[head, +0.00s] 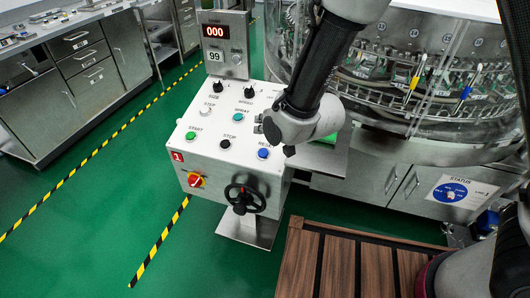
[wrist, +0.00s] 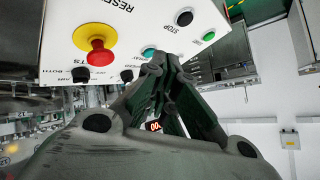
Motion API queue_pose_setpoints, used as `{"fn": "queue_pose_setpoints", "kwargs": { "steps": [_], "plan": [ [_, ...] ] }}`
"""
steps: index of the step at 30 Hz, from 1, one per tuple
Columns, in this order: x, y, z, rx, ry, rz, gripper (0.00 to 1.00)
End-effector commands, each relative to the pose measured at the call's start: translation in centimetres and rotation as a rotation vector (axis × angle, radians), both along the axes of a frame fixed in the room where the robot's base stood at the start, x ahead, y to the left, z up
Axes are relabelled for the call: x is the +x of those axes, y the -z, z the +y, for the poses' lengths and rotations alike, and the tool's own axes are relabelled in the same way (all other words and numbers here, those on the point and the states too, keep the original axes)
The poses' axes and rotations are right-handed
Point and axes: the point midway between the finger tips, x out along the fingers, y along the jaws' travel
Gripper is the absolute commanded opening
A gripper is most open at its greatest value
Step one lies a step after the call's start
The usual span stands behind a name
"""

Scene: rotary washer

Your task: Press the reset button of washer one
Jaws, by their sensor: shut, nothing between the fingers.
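The washer one control panel (head: 215,165) is a white sloped box with a red "1" label on its front. Its blue reset button (head: 263,153) sits near the front right corner, under a "RESET" label partly cut by my arm. In the wrist view the lettering (wrist: 115,5) shows upside down at the top edge, and the blue button is out of frame. My gripper (wrist: 160,65) is shut and empty, its fingertips near the teal button (wrist: 148,53). In the head view my wrist is above the panel's right side, behind the reset button; the fingers are mostly hidden.
The panel also holds a green start button (head: 191,135), a black stop button (head: 225,143) and a red emergency knob (wrist: 97,48). A black handwheel (head: 245,198) sticks out below the front. The rotary washer (head: 420,95) stands right behind; a wooden platform (head: 340,265) lies front right.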

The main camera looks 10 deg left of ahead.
Motion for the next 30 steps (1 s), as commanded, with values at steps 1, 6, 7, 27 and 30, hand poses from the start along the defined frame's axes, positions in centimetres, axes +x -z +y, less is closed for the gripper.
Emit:
{"fn": "queue_pose_setpoints", "kwargs": {
  "steps": [1, 6, 7, 27, 30],
  "plan": [
    [0.0, 0.0, 0.0, 0.000, 0.000, 0.000, 0.00],
    [0.1, 0.4, 0.0, -0.002, -0.001, 0.001, 0.00],
    [0.1, 0.5, -0.1, -0.002, 0.001, 0.001, 0.00],
    [2.2, 8.1, -0.2, -0.003, 0.000, 0.001, 0.00],
    [2.3, 8.4, -0.2, -0.002, 0.000, 0.000, 0.00]
  ]
}}
